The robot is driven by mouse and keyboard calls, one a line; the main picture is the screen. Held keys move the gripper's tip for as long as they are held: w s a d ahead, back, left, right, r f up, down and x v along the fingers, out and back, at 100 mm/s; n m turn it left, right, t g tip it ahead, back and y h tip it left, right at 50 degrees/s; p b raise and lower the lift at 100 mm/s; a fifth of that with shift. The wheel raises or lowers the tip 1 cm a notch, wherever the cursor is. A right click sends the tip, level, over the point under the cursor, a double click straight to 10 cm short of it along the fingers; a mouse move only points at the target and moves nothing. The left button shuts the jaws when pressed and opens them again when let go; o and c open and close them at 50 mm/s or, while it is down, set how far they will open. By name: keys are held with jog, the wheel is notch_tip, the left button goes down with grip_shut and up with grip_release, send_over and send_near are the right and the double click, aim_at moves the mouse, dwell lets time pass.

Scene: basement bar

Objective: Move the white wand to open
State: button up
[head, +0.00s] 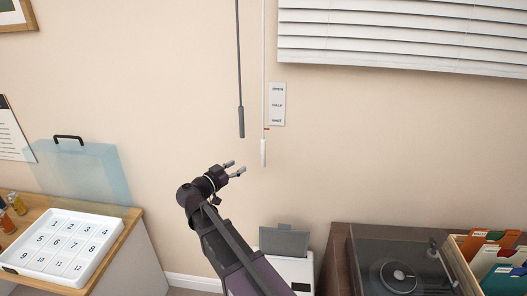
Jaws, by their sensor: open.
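The white wand (263,151) hangs vertically along the wall, left of the blinds. A small red mark (266,129) sits just above its thicker lower end. A label card (277,104) beside it reads OPEN at the top, HALF in the middle and what looks like SHUT at the bottom. The red mark is level with or slightly below the bottom word. A dark grey wand (241,122) hangs just to the left. My gripper (236,168) is open and empty, below the grey wand and lower left of the white wand's end in the picture, apparently touching neither.
White blinds (400,38) hang at upper right. A counter at left holds a numbered tray (66,246) and a clear blue panel with a black handle (80,170). A turntable (397,275) and a record crate (492,262) stand at lower right.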

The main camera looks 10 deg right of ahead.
aim_at(262, 152)
jog(key=shift+w+d, duration=0.1)
jog(key=shift+d, duration=0.05)
jog(key=shift+x, duration=6.75)
grip_shut()
